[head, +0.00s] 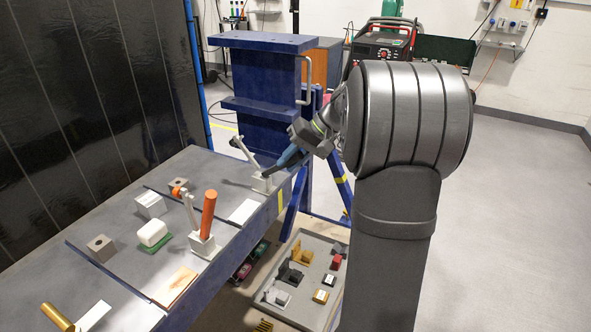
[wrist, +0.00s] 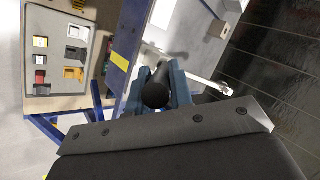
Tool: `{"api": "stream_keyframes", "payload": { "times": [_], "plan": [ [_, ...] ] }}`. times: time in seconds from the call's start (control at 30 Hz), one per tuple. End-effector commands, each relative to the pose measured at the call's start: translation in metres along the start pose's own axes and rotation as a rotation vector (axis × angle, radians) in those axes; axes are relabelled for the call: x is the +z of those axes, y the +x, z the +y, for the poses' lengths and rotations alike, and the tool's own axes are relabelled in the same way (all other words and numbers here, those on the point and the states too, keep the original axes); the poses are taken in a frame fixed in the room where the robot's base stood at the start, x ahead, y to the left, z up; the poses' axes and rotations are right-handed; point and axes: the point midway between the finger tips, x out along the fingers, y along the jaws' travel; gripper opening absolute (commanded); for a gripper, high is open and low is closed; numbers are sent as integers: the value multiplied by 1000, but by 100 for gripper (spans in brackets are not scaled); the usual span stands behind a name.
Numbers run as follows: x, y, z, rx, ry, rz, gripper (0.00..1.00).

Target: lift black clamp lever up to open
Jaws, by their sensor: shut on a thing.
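The black clamp lever (wrist: 156,92) shows end-on in the wrist view, between the two blue fingers of my gripper (wrist: 158,82). In the head view my gripper (head: 284,160) reaches down to the far end of the bench and is shut on this lever, which is mostly hidden there. The lever leans low toward my arm from its light clamp base (head: 262,184). The clamp's silver arm (head: 244,152) slants up and away to the left; it also shows in the wrist view (wrist: 210,84).
Another clamp with an upright orange lever (head: 208,214) stands nearer on the bench (head: 120,240). A white block (head: 152,232), metal blocks and a brass cylinder (head: 56,316) lie around it. A blue steel stand (head: 262,75) rises behind. A parts tray (head: 311,262) sits below.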

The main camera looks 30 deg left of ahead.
Motion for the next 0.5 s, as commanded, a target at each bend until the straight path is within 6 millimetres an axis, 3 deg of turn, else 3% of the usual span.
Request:
{"api": "stream_keyframes", "payload": {
  "times": [0.5],
  "plan": [
    [-25, 0, -34, 313, 127, -226, 0]
  ]
}}
